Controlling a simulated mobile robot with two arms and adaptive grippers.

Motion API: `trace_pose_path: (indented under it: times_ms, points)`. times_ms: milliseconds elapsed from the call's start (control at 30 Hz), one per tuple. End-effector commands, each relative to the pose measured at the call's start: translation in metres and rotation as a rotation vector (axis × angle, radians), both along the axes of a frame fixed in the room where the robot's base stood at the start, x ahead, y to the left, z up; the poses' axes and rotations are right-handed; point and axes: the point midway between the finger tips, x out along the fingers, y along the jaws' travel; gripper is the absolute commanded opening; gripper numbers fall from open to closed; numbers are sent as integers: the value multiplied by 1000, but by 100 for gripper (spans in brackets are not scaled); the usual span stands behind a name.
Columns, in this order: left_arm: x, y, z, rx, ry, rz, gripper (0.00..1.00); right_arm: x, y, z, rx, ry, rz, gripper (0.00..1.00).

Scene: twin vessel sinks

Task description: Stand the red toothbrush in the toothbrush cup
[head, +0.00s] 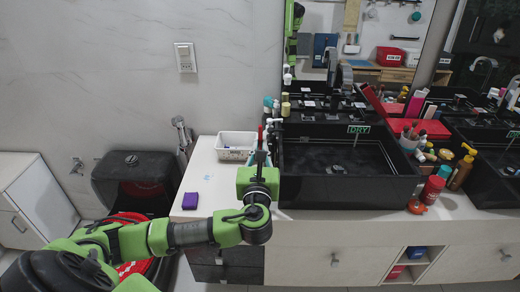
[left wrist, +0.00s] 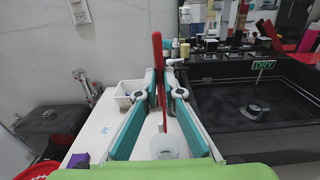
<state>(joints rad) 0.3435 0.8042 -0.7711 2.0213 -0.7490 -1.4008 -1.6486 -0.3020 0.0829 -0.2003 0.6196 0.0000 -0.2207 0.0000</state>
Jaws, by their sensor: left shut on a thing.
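My left gripper (left wrist: 161,90) is shut on the red toothbrush (left wrist: 158,50), which stands about upright between the teal fingers. The toothbrush's lower end points down to the pale, translucent toothbrush cup (left wrist: 167,146) on the white counter. In the left wrist view the lower end overlaps the cup's rim; I cannot tell whether it is inside or just above. In the head view my left gripper (head: 262,152) is left of the near black sink, and a thin red strip of the toothbrush (head: 260,134) shows above it. The cup is hidden there behind my arm. My right gripper is not in view.
A white basket (head: 236,146) stands at the counter's back left, and a purple block (head: 190,201) lies at its front left. The black vessel sink (head: 345,180) is close on the right. Bottles stand behind it and between the sinks.

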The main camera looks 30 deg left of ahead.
Motion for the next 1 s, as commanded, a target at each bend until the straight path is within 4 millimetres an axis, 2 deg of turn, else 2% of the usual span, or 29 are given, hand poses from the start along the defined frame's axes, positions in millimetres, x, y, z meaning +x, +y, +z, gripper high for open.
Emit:
trace_pose_path:
  times_ms: [33, 367, 1000]
  points:
    - [0, 0, -7, 1, -1, 0, 0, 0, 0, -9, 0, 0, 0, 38]
    - [0, 0, -29, 0, 0, 1, 0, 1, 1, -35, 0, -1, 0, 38]
    - [0, 0, -79, 0, 1, 1, 0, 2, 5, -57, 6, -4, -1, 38]
